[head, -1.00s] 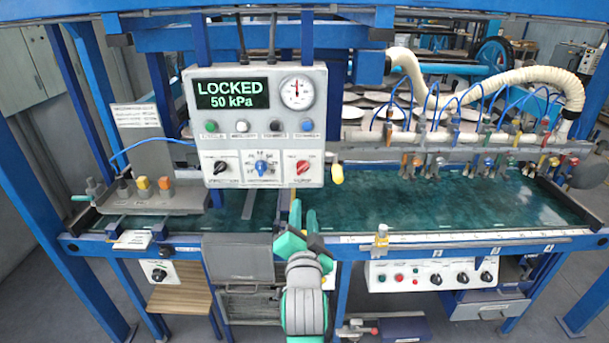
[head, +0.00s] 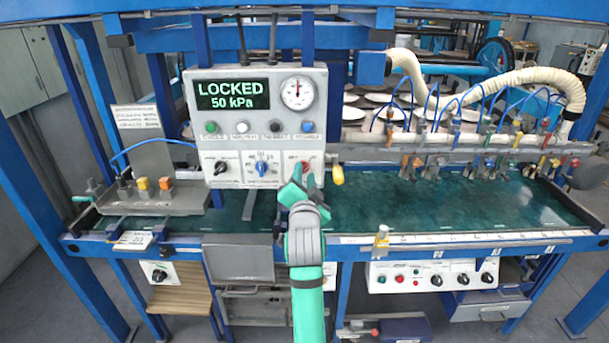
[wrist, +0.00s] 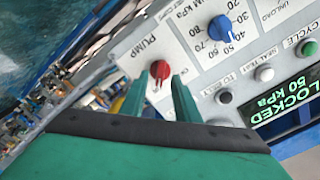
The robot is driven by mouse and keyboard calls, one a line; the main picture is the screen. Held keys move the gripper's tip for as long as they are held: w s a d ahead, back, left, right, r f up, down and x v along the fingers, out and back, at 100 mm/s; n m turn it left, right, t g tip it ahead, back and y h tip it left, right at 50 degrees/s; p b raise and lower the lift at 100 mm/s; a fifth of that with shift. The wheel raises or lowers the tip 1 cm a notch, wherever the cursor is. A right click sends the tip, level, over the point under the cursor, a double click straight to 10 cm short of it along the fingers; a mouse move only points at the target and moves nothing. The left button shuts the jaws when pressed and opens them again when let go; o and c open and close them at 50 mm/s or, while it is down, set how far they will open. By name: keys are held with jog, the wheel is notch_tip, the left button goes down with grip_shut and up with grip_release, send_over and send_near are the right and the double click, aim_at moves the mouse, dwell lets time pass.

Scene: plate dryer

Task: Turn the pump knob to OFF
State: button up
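The red pump knob (wrist: 159,70) sits under the "PUMP" label on the white control panel (wrist: 195,55). In the head view, its spot at the panel's lower right is partly covered by my gripper (head: 304,184). My gripper (wrist: 156,92) is open, with green fingers apart on either side of the knob in the wrist view. The knob shows in the gap at the fingertips, and I see no clear grip on it. The knob's position labels are too small to read surely. The display (head: 232,95) reads "LOCKED 50 kPa".
A blue knob (head: 262,168) and a black knob (head: 221,168) sit left of the pump knob. Coloured buttons line the row above, with a round gauge (head: 297,93) at top right. The green bed (head: 420,205) lies below.

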jog(key=shift+w, duration=0.45)
grip_shut()
